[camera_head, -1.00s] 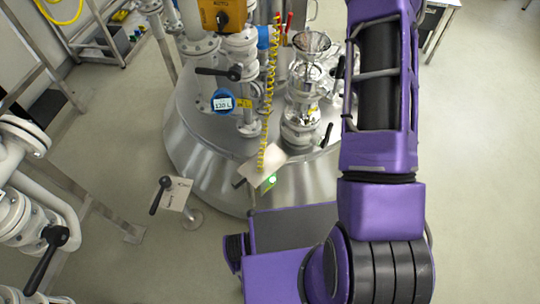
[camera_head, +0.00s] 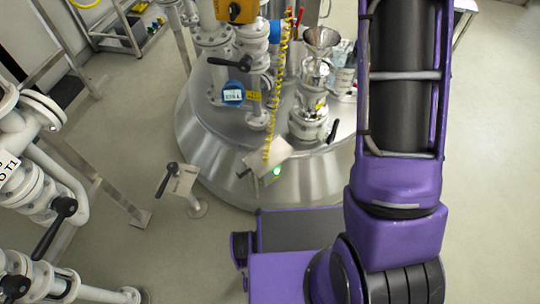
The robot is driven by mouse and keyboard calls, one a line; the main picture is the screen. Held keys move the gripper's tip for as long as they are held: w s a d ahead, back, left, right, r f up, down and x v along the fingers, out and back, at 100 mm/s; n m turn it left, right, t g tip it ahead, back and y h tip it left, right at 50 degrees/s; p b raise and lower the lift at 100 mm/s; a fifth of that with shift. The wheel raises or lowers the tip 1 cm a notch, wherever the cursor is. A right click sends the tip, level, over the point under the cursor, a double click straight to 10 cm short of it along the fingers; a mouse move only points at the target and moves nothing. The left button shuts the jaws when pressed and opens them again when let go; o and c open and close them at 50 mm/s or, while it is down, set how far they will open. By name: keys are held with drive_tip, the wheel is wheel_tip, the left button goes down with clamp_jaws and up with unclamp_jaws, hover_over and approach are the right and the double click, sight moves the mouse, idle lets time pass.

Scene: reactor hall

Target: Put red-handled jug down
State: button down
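I cannot make out a red-handled jug for certain. Small upright red parts (camera_head: 299,15) show at the top of the reactor vessel, left of a grey metal loop (camera_head: 325,8) cut by the top edge. A pale container-like thing (camera_head: 346,82) stands on the vessel lid, partly hidden by my purple arm. My arm reaches up out of the top of the picture. My gripper is outside the picture, so whether it holds anything is hidden.
The round steel reactor vessel (camera_head: 215,160) carries valves, a funnel (camera_head: 321,40) and a yellow coiled hose (camera_head: 276,100). A tilted plate (camera_head: 268,158) with a green light is at its front. White pipes (camera_head: 40,165) line the left. Floor (camera_head: 490,190) on the right is clear.

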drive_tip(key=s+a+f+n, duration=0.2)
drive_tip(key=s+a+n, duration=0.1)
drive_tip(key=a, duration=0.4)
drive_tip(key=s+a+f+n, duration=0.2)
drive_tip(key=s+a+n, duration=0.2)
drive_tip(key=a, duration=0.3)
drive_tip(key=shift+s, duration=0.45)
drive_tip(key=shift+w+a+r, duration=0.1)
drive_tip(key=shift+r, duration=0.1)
